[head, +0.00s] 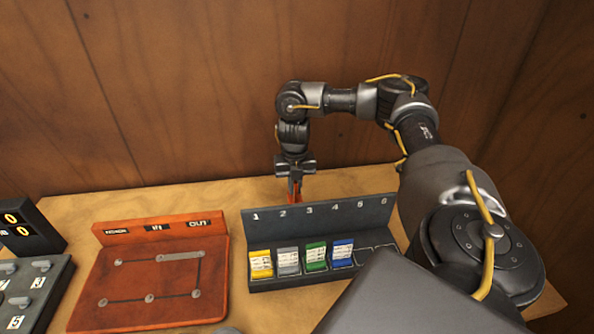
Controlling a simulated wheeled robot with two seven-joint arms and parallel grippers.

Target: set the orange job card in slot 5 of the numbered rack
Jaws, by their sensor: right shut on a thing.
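The numbered rack (318,226) is a dark grey holder on the table, with white numbers 1 to 6 along its back panel. A yellow card (261,264) sits in slot 1, a grey card (288,261) in slot 2, a green card (316,256) in slot 3 and a blue card (342,252) in slot 4. Slot 5 (364,256) looks empty. My right gripper (295,186) points down behind the rack's back panel, near numbers 2 and 3, shut on the orange job card (295,189). Only a narrow strip of that card shows. My left gripper is out of view.
A red-brown board (150,285) with grey pegs and dark lines lies left of the rack. A grey numbered panel (40,290) and a dark box with yellow digits (22,230) stand at the far left. A wooden wall rises behind the table. My right arm covers the rack's right side.

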